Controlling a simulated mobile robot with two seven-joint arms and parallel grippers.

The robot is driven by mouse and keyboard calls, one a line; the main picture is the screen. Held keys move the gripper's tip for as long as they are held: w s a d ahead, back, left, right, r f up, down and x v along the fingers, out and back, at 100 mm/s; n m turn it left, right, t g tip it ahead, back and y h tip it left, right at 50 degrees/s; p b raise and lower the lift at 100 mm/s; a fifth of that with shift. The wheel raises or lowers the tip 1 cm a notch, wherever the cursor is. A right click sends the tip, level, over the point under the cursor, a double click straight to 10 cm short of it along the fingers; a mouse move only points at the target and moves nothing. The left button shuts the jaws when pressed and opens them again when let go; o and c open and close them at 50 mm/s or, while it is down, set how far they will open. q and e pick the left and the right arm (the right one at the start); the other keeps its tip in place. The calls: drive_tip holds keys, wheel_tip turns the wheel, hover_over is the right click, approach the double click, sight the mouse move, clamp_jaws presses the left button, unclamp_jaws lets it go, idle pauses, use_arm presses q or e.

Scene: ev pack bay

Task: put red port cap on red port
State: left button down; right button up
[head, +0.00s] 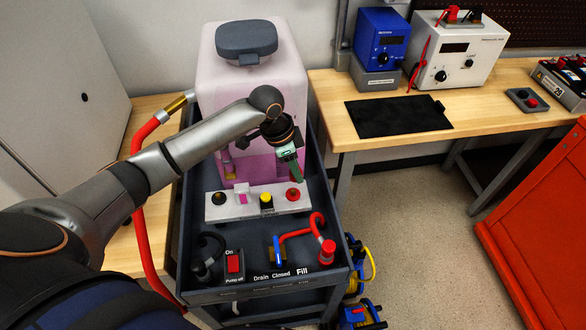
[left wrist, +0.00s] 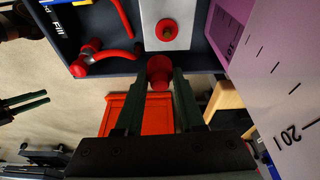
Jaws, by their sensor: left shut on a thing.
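My left gripper (head: 291,165) is above the white port block (head: 225,207) on the dark cart, fingers pointing down toward its right end. In the left wrist view its green fingers are shut on the red port cap (left wrist: 160,71). The cap is mostly hidden in the head view. The red port (head: 293,195) is the rightmost on the block; it also shows in the left wrist view (left wrist: 166,31), with the cap apart from it. My right gripper (left wrist: 25,102) shows at the left edge of the left wrist view, with two separate fingers and nothing visible between them.
A yellow port (head: 266,199) and a black port (head: 219,198) share the block. A pink-tinted tank (head: 255,90) stands close behind. In front are a blue valve handle (head: 278,249), a red hose fitting (head: 327,251) and a pump switch (head: 234,264).

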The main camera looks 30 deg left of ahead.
use_arm(q)
drive_tip(key=shift+w+a+f+m, duration=0.25)
drive_tip(key=shift+a+f+m, duration=0.1)
drive_tip(key=shift+f, duration=0.25)
drive_tip(key=shift+w+a+f+m, duration=0.25)
drive_tip(key=shift+f+m, duration=0.1)
drive_tip(key=shift+f, duration=0.25)
wheel_tip(320, 180, down, 4)
drive_tip(key=b, duration=0.5)
drive_tip(key=shift+r, duration=0.15)
drive_tip(key=shift+p, duration=0.45)
drive_tip(key=shift+f, duration=0.65)
idle(0.5)
drive_tip(key=shift+f, duration=0.35)
drive_tip(key=shift+f, duration=0.2)
idle(0.5)
drive_tip(key=shift+f, duration=0.25)
